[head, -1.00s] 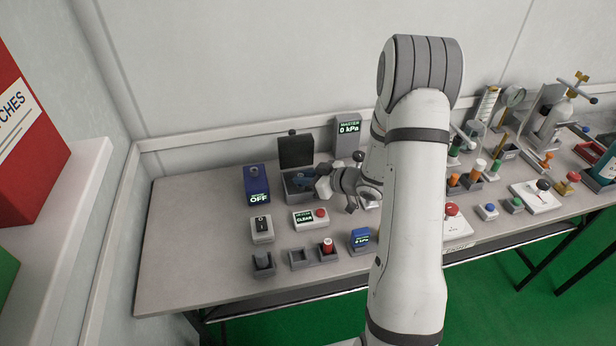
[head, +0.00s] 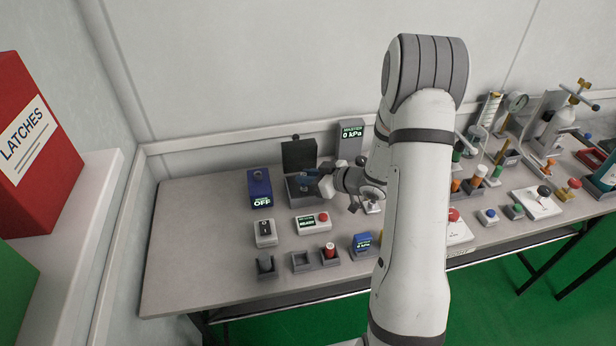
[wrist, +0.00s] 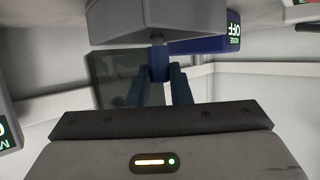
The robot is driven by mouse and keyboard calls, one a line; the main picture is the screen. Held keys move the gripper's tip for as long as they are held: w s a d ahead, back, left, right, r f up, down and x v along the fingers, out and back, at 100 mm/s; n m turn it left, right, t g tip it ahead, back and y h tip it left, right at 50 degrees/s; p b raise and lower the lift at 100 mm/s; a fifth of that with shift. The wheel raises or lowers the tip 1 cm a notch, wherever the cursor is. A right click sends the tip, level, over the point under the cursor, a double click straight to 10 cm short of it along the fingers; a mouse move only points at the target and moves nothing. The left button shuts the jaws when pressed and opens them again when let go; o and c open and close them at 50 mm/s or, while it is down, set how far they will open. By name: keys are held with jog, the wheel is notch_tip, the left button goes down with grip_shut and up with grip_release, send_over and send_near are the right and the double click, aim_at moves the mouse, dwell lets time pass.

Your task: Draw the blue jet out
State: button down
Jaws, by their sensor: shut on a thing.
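My gripper (head: 307,178) is just above a grey open-topped box (head: 297,194) with a raised dark lid (head: 299,154). In the wrist view, its two dark-blue fingers (wrist: 159,80) are shut on the small blue jet (wrist: 158,62). A thin grey stem shows between the jet and the grey block at the top of that view. The wrist picture is upside down, as its lettering shows. In the head view the jet is too small to tell from the fingers. I cannot tell whether its lower end is clear of the box.
A blue unit reading OFF (head: 260,188) stands left of the box. A switch (head: 265,233) and a display with a red button (head: 312,223) stand in front. A grey MASTER gauge (head: 350,139) reading 0 kPa is behind. Several testers crowd the right; the table's left front is bare.

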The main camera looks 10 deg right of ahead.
jog(key=shift+r+p, duration=1.15)
jog(key=shift+r, duration=0.35)
